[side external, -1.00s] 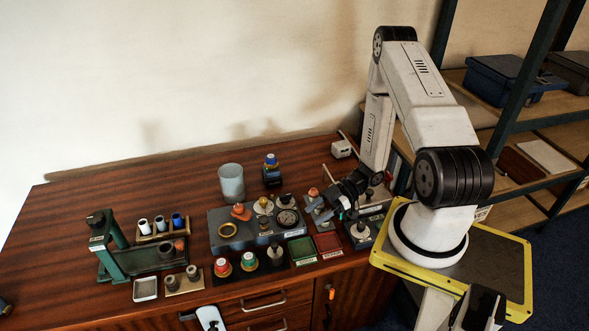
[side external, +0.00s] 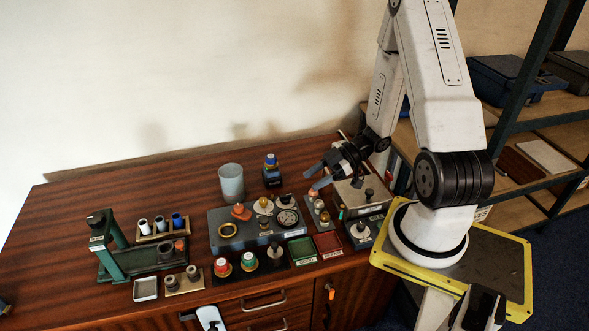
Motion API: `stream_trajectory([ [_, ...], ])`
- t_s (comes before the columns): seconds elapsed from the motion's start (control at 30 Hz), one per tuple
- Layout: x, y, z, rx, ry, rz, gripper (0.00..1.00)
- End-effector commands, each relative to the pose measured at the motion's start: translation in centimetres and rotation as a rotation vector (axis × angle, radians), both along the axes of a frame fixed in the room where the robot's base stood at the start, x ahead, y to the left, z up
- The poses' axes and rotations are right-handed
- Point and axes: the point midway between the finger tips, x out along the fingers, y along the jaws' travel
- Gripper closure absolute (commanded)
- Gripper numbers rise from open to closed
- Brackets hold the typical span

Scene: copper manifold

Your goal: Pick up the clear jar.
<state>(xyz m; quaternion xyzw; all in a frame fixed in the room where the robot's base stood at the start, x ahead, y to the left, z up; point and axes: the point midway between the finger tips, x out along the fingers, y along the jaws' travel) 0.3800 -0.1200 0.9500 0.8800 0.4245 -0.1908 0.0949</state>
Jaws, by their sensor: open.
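The clear jar (side external: 231,184) stands upright at the back middle of the wooden table, behind the grey block with fittings. It looks like a pale, see-through cylinder, and nothing touches it. My gripper (side external: 311,180) is open and empty. It is to the right of the jar, past the small dark bottle, with its fingers pointing left. It hangs above the right part of the table.
A dark bottle with a blue cap (side external: 271,172) stands between the jar and my gripper. A grey block (side external: 222,243) bearing several fittings lies in front of the jar. A green stand (side external: 118,246) is at the left. The table's back left is clear.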

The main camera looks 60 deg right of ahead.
Motion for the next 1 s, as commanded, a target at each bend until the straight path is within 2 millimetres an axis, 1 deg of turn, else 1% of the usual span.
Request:
stream_trajectory([
  [0.27, 3.0, -3.0, -1.5, -0.078, 0.054, -0.226, 0.45],
  [0.4, 4.5, -5.2, -2.4, -0.120, 0.101, -0.382, 0.45],
  [0.53, 5.6, -7.3, -3.3, -0.151, 0.153, -0.531, 0.45],
  [0.77, 6.4, -10.8, -4.6, -0.182, 0.260, -0.792, 0.45],
  [1.0, 6.0, -13.7, -5.9, -0.177, 0.392, -1.056, 0.45],
])
